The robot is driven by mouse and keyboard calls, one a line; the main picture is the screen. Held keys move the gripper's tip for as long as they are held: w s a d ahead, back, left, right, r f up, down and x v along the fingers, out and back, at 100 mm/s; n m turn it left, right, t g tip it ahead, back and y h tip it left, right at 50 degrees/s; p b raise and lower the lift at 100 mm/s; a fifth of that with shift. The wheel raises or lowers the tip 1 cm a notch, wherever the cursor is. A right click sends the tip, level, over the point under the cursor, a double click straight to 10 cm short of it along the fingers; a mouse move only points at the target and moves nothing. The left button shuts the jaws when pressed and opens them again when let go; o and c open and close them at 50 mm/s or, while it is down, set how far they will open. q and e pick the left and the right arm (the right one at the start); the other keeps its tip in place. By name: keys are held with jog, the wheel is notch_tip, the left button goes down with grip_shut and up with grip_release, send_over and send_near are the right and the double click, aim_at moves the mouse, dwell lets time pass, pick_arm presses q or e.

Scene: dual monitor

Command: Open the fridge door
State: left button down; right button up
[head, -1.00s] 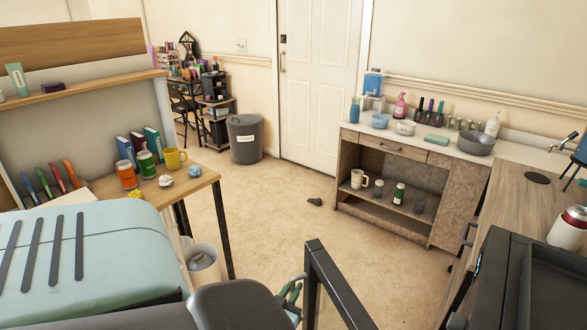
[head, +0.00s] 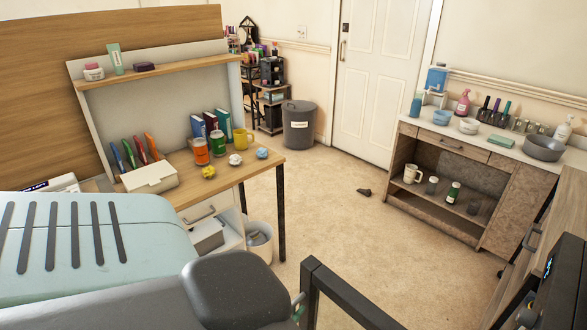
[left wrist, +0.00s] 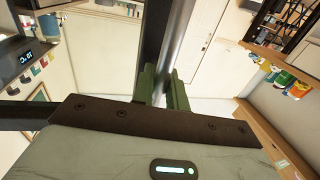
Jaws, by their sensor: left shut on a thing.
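The black frame of what appears to be the fridge door (head: 345,293) shows at the bottom of the head view. It stands well apart from the black fridge body (head: 562,285), which has a lit display at the right edge. My left gripper (head: 298,309) is mostly hidden behind my own grey arm. In the left wrist view, its green fingers (left wrist: 163,92) are shut around the upright metallic door handle (left wrist: 180,42), beside the door's dark post. The fridge body with its display (left wrist: 22,62) shows there too. My right gripper is not in view.
A wooden desk (head: 262,170) with cups, crumpled paper and books stands at left, with a waste bin (head: 259,245) beside it. A low shelf unit (head: 470,165) stands at right. The carpet (head: 330,220) between them is open, with one small dark item (head: 364,191).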

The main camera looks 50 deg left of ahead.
pick_arm(q)
jog(key=shift+s, duration=0.15)
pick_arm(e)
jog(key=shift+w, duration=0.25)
pick_arm(q)
jog(key=c, duration=1.8)
grip_release()
jog(key=shift+d, duration=0.1)
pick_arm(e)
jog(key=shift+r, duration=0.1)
pick_arm(q)
jog(key=shift+p+v, duration=0.5)
jog(key=shift+v, duration=3.4)
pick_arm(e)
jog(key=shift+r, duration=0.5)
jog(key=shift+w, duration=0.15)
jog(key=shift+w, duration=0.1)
